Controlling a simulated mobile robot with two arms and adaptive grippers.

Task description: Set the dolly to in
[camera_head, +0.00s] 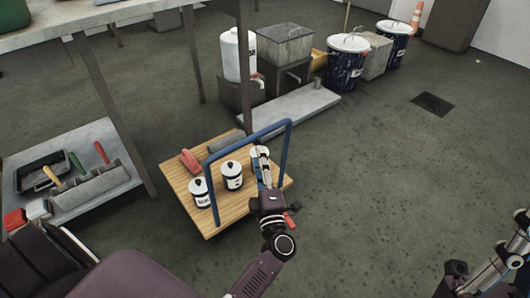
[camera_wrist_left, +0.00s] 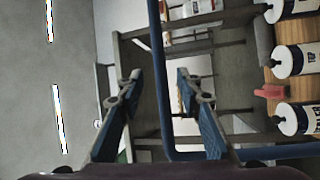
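The dolly is a wooden platform (camera_head: 228,211) with a blue tubular handle (camera_head: 287,150), standing on the floor left of centre. My left gripper (camera_head: 262,160) is at the handle, over the dolly's right part. In the left wrist view, my left gripper (camera_wrist_left: 156,82) has its two fingers spread apart. The blue handle (camera_wrist_left: 157,60) runs between them in the picture; contact cannot be told. My right gripper (camera_head: 475,278) is at the lower right edge, partly cut off; its fingers are unclear.
White cans (camera_head: 232,176), a red block (camera_head: 190,161) and a grey roller ride on the dolly. A shelf (camera_head: 135,178) with trays and brushes stands left. A low grey platform (camera_head: 292,112) lies behind. Open floor lies to the right, with a drain (camera_head: 432,104).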

